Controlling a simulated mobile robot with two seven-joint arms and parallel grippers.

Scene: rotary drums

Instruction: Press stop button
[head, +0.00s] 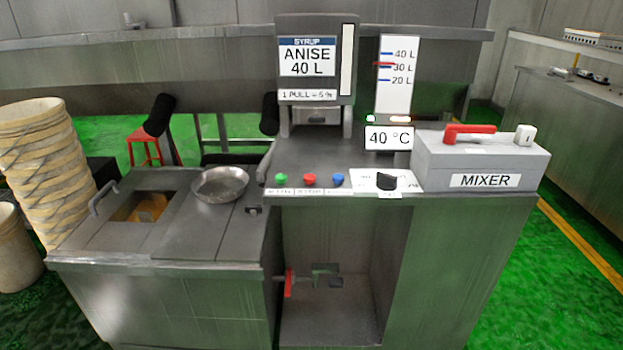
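A red push button (309,179) sits on the grey control ledge (330,160), in a row between a green button (281,179) on its left and a blue button (338,179) on its right. Small white labels (309,192) lie in front of the buttons; their print is too small to read, so I cannot confirm which one says stop. Neither of my grippers shows in the head view, and nothing covers the buttons.
A black knob (386,181) is right of the buttons, beside a mixer box (480,160) with a red lever (468,130). A syrup dispenser (316,60) rises behind. A metal bowl (220,184) rests on the left counter. Stacked buckets (45,160) stand far left.

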